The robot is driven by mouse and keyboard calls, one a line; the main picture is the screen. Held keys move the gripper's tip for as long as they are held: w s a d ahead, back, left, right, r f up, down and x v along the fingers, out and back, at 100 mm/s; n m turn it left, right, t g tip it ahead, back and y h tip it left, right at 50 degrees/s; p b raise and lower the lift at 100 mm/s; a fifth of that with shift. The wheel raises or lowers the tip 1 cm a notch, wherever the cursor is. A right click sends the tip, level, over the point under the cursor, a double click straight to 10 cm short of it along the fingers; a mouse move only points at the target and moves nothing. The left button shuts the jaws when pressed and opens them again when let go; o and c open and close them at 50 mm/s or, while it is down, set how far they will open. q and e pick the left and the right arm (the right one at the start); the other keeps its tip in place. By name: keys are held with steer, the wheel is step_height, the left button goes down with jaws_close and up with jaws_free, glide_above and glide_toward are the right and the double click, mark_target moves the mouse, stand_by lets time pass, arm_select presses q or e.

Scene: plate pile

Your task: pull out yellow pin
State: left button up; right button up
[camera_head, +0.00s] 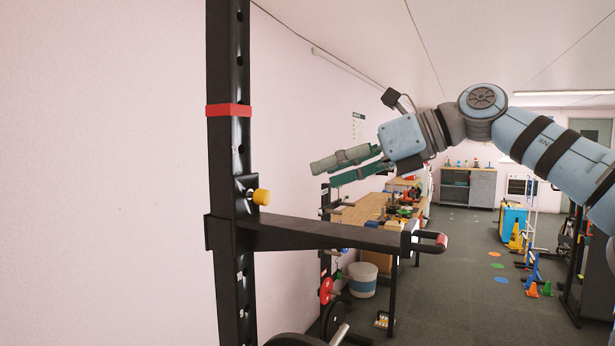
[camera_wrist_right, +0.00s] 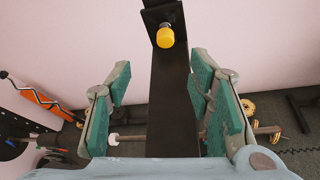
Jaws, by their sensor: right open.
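The yellow pin (camera_head: 261,197) sticks out to the right from a black bracket on the black upright post (camera_head: 221,160). In the right wrist view the yellow pin (camera_wrist_right: 165,37) is above the gap between the fingers, beyond their tips. My right gripper (camera_head: 345,167) comes in from the right, open and empty. It is to the right of the pin and a little higher in the head view, apart from it. In the right wrist view the green-padded fingers of my right gripper (camera_wrist_right: 157,82) stand wide apart. My left gripper does not show.
A black arm (camera_head: 320,234) with a red-tipped end extends right from the post, just below the pin. A red band (camera_head: 229,110) wraps the post above. A wooden bench (camera_head: 365,209) with items, a white bucket (camera_head: 362,280) and weight plates are behind.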

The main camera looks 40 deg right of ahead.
glide_toward(268, 195)
steer(key=x, duration=0.2)
steer(key=p+x, duration=0.1)
steer(key=shift+w+d+f, duration=0.1)
steer(key=shift+w+d, duration=0.05)
steer(key=shift+w, duration=0.15)
steer(key=x, duration=0.4)
steer(key=p+x, duration=0.1)
steer(key=x, duration=0.1)
steer(key=shift+w+a, duration=0.1)
steer(key=shift+a, duration=0.3)
steer(key=shift+d, duration=0.2)
steer(key=shift+c, duration=1.1)
jaws_close()
